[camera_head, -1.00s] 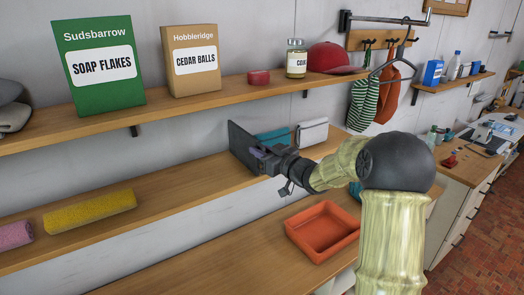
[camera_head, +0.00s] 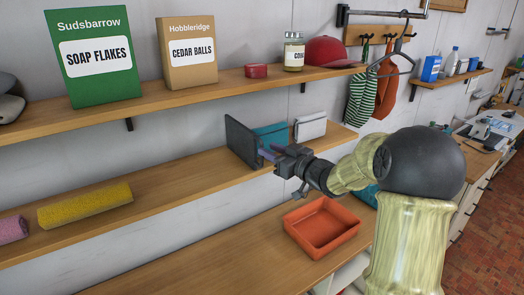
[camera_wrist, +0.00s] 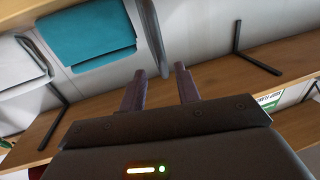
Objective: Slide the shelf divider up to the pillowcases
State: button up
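The shelf divider is a dark upright panel (camera_head: 240,142) on the lower shelf, at the left of the folded pillowcases. These are a teal stack (camera_head: 271,134) and a white stack (camera_head: 311,127). In the wrist view the divider (camera_wrist: 151,32) shows as a thin dark strip. A narrow strip of wall shows between it and the teal pillowcase (camera_wrist: 90,35); I cannot tell whether they touch lower down. My gripper (camera_head: 268,152) is in front of the divider's front edge. Its two fingers (camera_wrist: 160,72) are apart, with nothing gripped between them.
The lower shelf (camera_head: 170,180) is clear left of the divider up to a yellow roll (camera_head: 86,205). The upper shelf (camera_head: 200,98) overhangs with boxes, a jar and a red cap (camera_head: 331,53). An orange tray (camera_head: 321,227) sits on the counter below.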

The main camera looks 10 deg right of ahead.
jog(key=b+v, duration=0.2)
jog(key=v, duration=1)
jog(key=shift+b, duration=0.3)
jog(key=shift+a, duration=0.1)
notch_tip(320, 180, down, 12)
jog(key=s+m+g+h, duration=0.25)
jog(key=m+h, duration=0.35)
jog(key=h, duration=0.4)
jog(key=s+a+f+g, duration=0.3)
jog(key=s+f+g, duration=0.2)
jog(key=s, duration=0.4)
jog(key=s+a+f+m+g, duration=0.1)
jog(key=s+a+f+g, duration=0.3)
jog(key=s, duration=0.4)
jog(key=shift+s+f+g, duration=0.35)
jog(key=shift+s+f, duration=0.05)
jog(key=shift+f, duration=0.1)
